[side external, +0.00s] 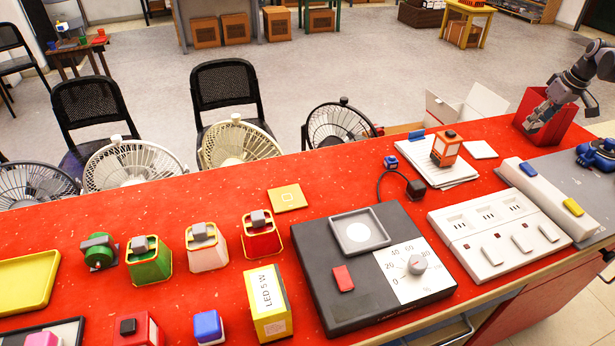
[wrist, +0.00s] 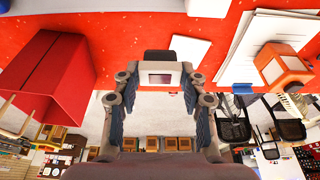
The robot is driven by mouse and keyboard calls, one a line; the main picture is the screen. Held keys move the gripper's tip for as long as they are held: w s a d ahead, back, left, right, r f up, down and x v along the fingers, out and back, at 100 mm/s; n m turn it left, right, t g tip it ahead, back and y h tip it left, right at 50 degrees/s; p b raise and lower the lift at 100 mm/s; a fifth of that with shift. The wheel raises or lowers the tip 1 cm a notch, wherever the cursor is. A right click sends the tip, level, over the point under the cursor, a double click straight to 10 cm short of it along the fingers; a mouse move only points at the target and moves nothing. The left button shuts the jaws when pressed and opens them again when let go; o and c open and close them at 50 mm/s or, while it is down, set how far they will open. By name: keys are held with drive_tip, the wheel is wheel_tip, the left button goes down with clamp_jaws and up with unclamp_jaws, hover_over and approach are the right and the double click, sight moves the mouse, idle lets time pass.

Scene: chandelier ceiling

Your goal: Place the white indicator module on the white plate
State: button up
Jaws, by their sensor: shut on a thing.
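My gripper (wrist: 160,78) is shut on a small pale block with a dark window and a black end, which appears to be the white indicator module (wrist: 160,68). In the side external view my gripper (side external: 537,121) is at the far right, overlapping the red box, and the held block is hard to make out. The white plate (side external: 480,149) lies flat and bare on the red table, to the left of my gripper. In the wrist view the plate (wrist: 189,48) shows just beyond and right of the held block, apart from it.
The open red box (side external: 558,118) stands beside my gripper. An orange lantern (side external: 446,148) stands on white papers (side external: 461,174) left of the plate. A white socket panel (side external: 487,240) and a long white block (side external: 543,197) lie nearer the front. Several coloured modules fill the table's left.

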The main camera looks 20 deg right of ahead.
drive_tip(key=w+a+f, duration=0.2)
drive_tip(key=w, duration=0.1)
drive_tip(key=w+a+f, duration=0.2)
drive_tip(key=w, duration=0.1)
drive_tip(key=w+a+f, duration=0.2)
drive_tip(key=w, duration=0.1)
drive_tip(key=shift+f, duration=0.25)
drive_tip(key=shift+w+a+f, duration=0.1)
drive_tip(key=shift+f, duration=2)
drive_tip(key=o, duration=1)
drive_tip(key=shift+f, duration=0.1)
